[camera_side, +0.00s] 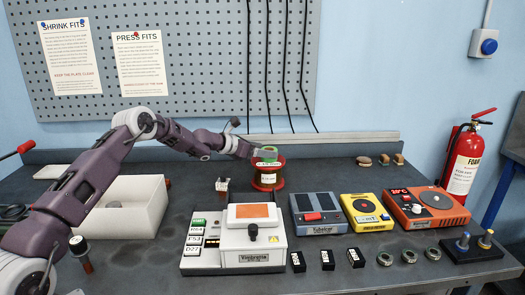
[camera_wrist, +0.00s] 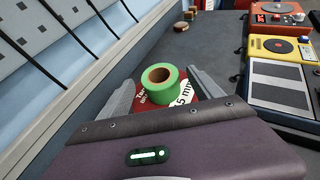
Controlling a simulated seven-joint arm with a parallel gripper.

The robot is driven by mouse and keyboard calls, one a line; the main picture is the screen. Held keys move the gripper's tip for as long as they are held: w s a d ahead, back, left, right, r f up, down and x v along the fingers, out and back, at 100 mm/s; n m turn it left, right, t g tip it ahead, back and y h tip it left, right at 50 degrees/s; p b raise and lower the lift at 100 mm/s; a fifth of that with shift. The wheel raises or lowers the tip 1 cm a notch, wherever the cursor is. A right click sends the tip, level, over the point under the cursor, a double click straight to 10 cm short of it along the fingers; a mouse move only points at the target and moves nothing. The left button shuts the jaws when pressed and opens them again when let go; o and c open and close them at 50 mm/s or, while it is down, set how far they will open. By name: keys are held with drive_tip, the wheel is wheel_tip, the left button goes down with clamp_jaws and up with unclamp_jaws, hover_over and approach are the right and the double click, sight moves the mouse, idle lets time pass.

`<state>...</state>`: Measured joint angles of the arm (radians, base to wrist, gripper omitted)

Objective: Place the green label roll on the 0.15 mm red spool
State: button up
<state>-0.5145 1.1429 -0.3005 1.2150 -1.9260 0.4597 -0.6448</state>
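The green label roll (camera_side: 264,148) sits at the top of the red spool (camera_side: 268,187), which stands upright behind the white instrument. In the wrist view the green roll (camera_wrist: 163,86) lies flat, hole up, over the red spool's top flange (camera_wrist: 184,97), whose printing reads in part "15 mm". I cannot tell whether the roll fully touches the flange. My gripper (camera_wrist: 162,82) has one finger on each side of the roll, with visible gaps, so it is open.
The white instrument (camera_side: 240,240) is in front, with blue (camera_side: 318,213), yellow (camera_side: 366,212) and orange (camera_side: 424,208) devices to the right. A white open box (camera_side: 126,207) is at left.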

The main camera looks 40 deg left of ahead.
drive_tip(key=v, duration=1.2)
drive_tip(key=s+d+r+m+g+h, duration=0.2)
drive_tip(key=s+d+r+m+h, duration=0.1)
drive_tip(key=d+r+m, duration=0.65)
drive_tip(key=s+d+r+m+g+h, duration=0.1)
drive_tip(key=s+d+r+m+g, duration=0.15)
drive_tip(key=s+d+m, duration=0.4)
drive_tip(key=s+d+r+m+g, duration=0.2)
drive_tip(key=s+d+r+m, duration=0.1)
drive_tip(key=s+d, duration=0.65)
drive_tip(key=s+d+f+m+g+y, duration=0.2)
drive_tip(key=s+d+m+y, duration=0.15)
drive_tip(key=s+m, duration=0.85)
drive_tip(key=s+a+f+m+y, duration=0.1)
drive_tip(key=s+a+f, duration=0.1)
drive_tip(key=s, duration=0.5)
drive_tip(key=s+a+f+m+y, duration=0.1)
drive_tip(key=s+a+f+y, duration=0.1)
drive_tip(key=s, duration=0.5)
drive_tip(key=shift+a+f+t, duration=0.25)
drive_tip(key=shift+a+t, duration=0.2)
drive_tip(key=shift+a, duration=0.15)
